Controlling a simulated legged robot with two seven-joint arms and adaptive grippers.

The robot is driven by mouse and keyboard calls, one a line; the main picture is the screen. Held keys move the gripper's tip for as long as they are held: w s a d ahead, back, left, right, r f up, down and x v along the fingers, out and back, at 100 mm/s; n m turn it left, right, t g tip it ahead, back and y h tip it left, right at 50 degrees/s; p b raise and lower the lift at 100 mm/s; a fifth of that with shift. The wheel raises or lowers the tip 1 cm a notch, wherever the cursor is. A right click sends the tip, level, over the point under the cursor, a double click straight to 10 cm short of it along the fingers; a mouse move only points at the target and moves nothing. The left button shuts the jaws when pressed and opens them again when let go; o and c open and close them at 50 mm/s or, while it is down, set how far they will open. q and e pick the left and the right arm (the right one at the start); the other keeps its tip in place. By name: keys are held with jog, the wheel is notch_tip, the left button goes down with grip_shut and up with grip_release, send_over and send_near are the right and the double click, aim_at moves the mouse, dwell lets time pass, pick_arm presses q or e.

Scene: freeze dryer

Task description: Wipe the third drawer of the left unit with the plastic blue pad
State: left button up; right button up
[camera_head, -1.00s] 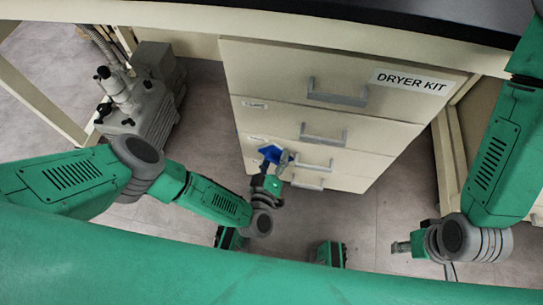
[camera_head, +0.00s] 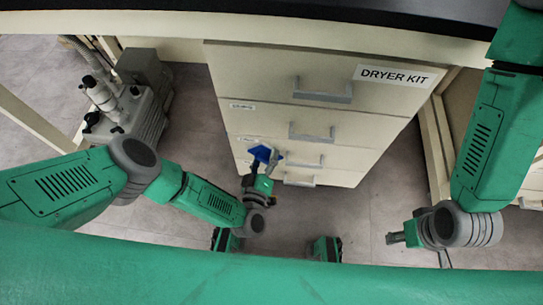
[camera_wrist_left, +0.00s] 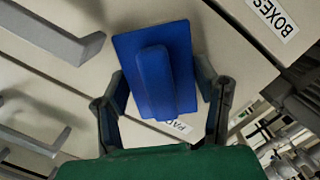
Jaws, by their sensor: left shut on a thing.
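The blue plastic pad (camera_head: 263,154) is held in my left gripper (camera_head: 262,170), low in front of the drawer unit. In the left wrist view the pad (camera_wrist_left: 156,70) has a raised grip on its back, and the fingers of my left gripper (camera_wrist_left: 163,95) stand on both sides of it. The third drawer (camera_head: 300,156) counted from the top is behind the pad; its label, ending in letters like "PAD" (camera_wrist_left: 176,125), is partly hidden by the pad. Whether the pad touches the drawer face is unclear. My right gripper (camera_head: 396,238) is at the lower right, away from the drawers; its jaw state is unclear.
The top drawer carries a "DRYER KIT" label (camera_head: 393,76). Grey handles (camera_head: 312,132) stick out from the drawer fronts. A pump (camera_head: 130,110) stands on the floor at the left. A dark countertop (camera_head: 330,18) overhangs the unit.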

pick_arm(q)
jog(key=shift+a+p, duration=0.55)
jog(key=shift+a, duration=2.85)
jog(key=p, duration=0.2)
send_near(245, 149)
jog(key=shift+w+d+f, duration=0.25)
jog(key=shift+w+d, duration=0.15)
jog(key=shift+w, duration=0.2)
